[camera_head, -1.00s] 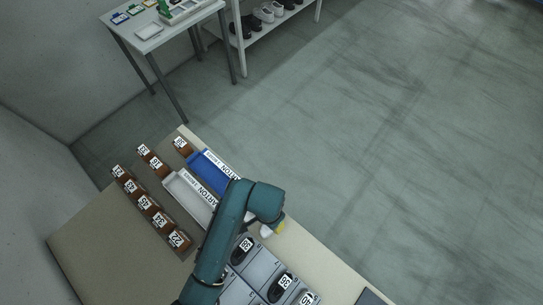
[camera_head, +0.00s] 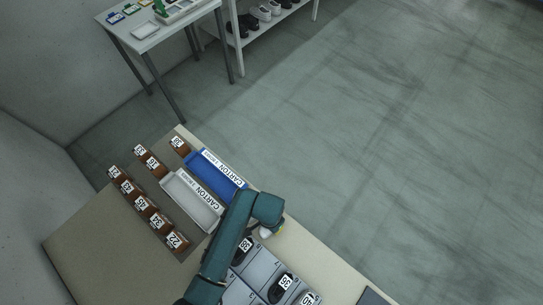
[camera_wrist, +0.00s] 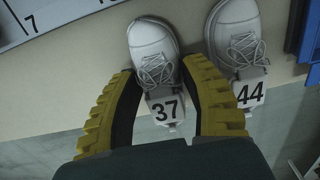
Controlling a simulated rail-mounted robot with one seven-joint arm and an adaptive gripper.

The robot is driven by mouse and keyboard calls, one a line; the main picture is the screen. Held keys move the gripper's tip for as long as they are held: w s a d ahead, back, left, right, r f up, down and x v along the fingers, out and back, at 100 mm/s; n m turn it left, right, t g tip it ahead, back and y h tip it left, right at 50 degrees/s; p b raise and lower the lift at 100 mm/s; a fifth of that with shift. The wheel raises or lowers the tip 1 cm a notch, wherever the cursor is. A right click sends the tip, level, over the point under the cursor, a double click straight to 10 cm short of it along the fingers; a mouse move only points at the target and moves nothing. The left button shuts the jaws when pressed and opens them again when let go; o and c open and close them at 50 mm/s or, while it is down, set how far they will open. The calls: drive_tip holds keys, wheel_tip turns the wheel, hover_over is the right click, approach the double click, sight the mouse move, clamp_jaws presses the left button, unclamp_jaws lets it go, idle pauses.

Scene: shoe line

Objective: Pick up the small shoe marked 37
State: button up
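The small white shoe marked 37 (camera_wrist: 152,45) is at the upper middle of the wrist view, laces up, with a black-on-white 37 tag at its near end. My gripper (camera_wrist: 160,78) is open, with one yellow ribbed finger on each side of the tag end. A gap shows between shoe and left finger; whether the right finger touches is unclear. In the head view my gripper (camera_head: 279,232) shows only as a bit of yellow past the teal arm, beside something whitish too small to name; the rest is hidden.
A white shoe marked 44 (camera_wrist: 236,35) stands close to the right finger. A blue edge (camera_wrist: 308,35) lies further right. In the head view, a blue carton (camera_head: 216,172) and a white carton (camera_head: 193,203) lie left of my arm. Dark shoes marked 38 (camera_head: 244,250) and 35 (camera_head: 281,287) lie nearer.

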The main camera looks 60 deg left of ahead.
drive_tip(key=c, duration=0.4)
drive_tip(key=shift+r, duration=0.1)
